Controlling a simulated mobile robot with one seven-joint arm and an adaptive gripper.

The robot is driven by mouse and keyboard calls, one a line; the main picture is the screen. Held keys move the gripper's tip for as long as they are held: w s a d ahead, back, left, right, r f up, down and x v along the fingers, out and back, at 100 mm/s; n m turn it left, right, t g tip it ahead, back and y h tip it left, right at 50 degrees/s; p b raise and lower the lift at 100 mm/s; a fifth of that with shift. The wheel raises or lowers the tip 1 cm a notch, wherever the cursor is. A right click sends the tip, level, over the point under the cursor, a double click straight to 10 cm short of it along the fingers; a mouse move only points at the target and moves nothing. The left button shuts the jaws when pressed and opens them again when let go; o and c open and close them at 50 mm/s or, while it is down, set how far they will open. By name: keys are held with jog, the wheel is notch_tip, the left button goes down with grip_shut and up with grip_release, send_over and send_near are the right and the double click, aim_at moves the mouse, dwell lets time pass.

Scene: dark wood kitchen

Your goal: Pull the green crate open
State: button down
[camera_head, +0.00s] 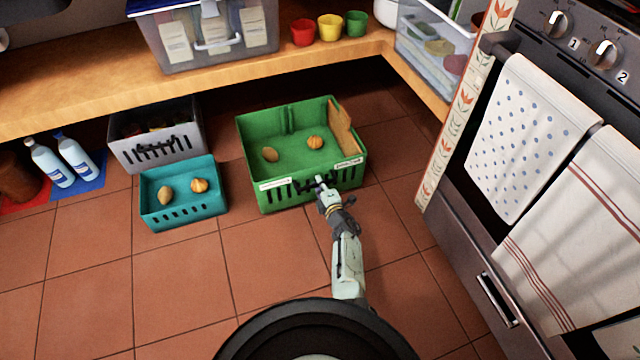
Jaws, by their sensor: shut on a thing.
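The green crate (250,142) stands on the tiled floor in the middle of the head view, out in front of the wooden shelf. It holds a brown potato-like item (270,154), a small orange pumpkin-like item (315,142) and a brown board (342,127) leaning at its right side. Its slotted front wall carries white labels. My gripper (322,184) is at the front wall, shut on the crate's front edge, right of the middle. The fingertips are small here and partly hidden against the dark slots.
A teal crate (185,222) with two items stands to the left, a grey crate (122,150) behind it. Bottles (75,160) stand far left. The oven (460,215) with towels closes off the right. Floor in front is clear.

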jog(key=c, duration=1.6)
grip_release()
